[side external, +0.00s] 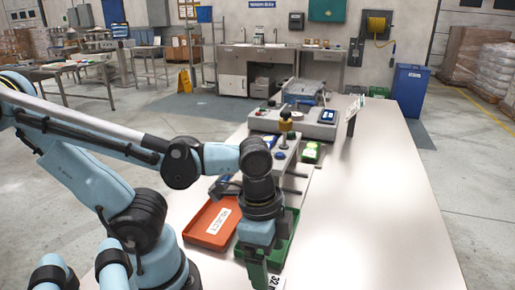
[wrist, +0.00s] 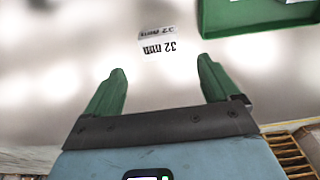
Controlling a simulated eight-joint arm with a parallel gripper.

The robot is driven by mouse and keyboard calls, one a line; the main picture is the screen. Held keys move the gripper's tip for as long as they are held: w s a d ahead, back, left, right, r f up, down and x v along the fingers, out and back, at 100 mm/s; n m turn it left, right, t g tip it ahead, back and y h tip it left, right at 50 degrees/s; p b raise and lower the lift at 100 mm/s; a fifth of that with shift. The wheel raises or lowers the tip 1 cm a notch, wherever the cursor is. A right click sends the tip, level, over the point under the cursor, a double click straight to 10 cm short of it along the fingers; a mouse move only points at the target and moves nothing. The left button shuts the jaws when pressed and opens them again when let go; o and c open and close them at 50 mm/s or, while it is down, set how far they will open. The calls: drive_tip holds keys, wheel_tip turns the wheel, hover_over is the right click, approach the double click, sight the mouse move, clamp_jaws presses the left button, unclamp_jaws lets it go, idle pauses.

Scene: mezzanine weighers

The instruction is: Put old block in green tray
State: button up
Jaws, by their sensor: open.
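My gripper (side external: 258,274) is low at the near end of the bench; in the wrist view its two green fingers (wrist: 160,65) are apart with nothing between them. Just beyond the fingertips, a small white and grey piece marked "32 mm" (wrist: 157,44) sits on the bench; I cannot tell if it is a block or a folded card. Its marking also shows at the bottom edge of the side view (side external: 276,282). The green tray (side external: 292,237) is partly hidden behind my gripper, and its wall shows at upper right in the wrist view (wrist: 250,26). No block marked old is recognisable.
An orange-red tray (side external: 207,238) with a white label lies left of the green tray. Behind stand a grey weighing unit (side external: 315,130), a brass-coloured knob-shaped piece (side external: 286,123) and a small green pad (side external: 311,153). The right side of the bench (side external: 380,220) is clear.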

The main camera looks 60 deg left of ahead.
drive_tip(key=shift+s+a+r, duration=0.1)
drive_tip(key=shift+s+r, duration=0.05)
drive_tip(key=shift+r, duration=1.05)
drive_tip(key=shift+s+a+r, duration=0.1)
drive_tip(key=shift+r, duration=1.05)
drive_tip(key=w+a+n+t, duration=0.2)
drive_tip(key=w+n, duration=0.1)
drive_tip(key=w+a+n+t, duration=0.2)
drive_tip(key=w, duration=0.1)
drive_tip(key=w+a+n+t, duration=0.1)
drive_tip(key=w+a+n, duration=0.2)
drive_tip(key=w, duration=0.1)
drive_tip(key=shift+r+n+t+y, duration=0.1)
drive_tip(key=shift+n+t+y, duration=0.2)
drive_tip(key=shift+t+y, duration=0.1)
drive_tip(key=shift+c, duration=1.3)
drive_tip(key=shift+w+a+r, duration=0.1)
drive_tip(key=shift+w+a, duration=0.1)
drive_tip(key=shift+c, duration=0.3)
